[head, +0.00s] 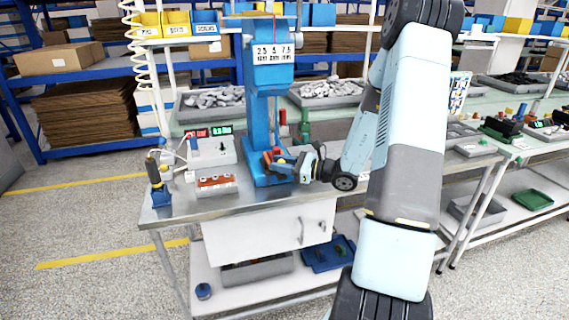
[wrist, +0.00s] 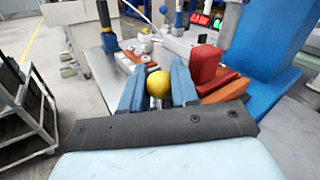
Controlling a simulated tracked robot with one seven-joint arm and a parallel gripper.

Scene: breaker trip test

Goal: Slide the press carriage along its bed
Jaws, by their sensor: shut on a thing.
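The blue press (head: 262,110) stands on the workbench, with a sign reading 2.5, 5, 7.5 near its top. At its foot is the carriage with a red block (wrist: 205,65), which sits on an orange-brown part (wrist: 215,84) in the wrist view. A round yellow knob (wrist: 158,84) lies between the two blue fingers of my gripper (wrist: 156,90). My gripper (head: 282,164) is shut on this knob, low at the front of the press in the head view. The bed under the carriage is mostly hidden by my gripper and wrist.
An orange-and-white switch block (head: 216,184) sits left of the press. Behind it is a grey tester (head: 210,152) with red and green displays. A blue tool stand (head: 160,195) is at the bench's left corner. Grey bins (head: 212,104) of parts stand behind.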

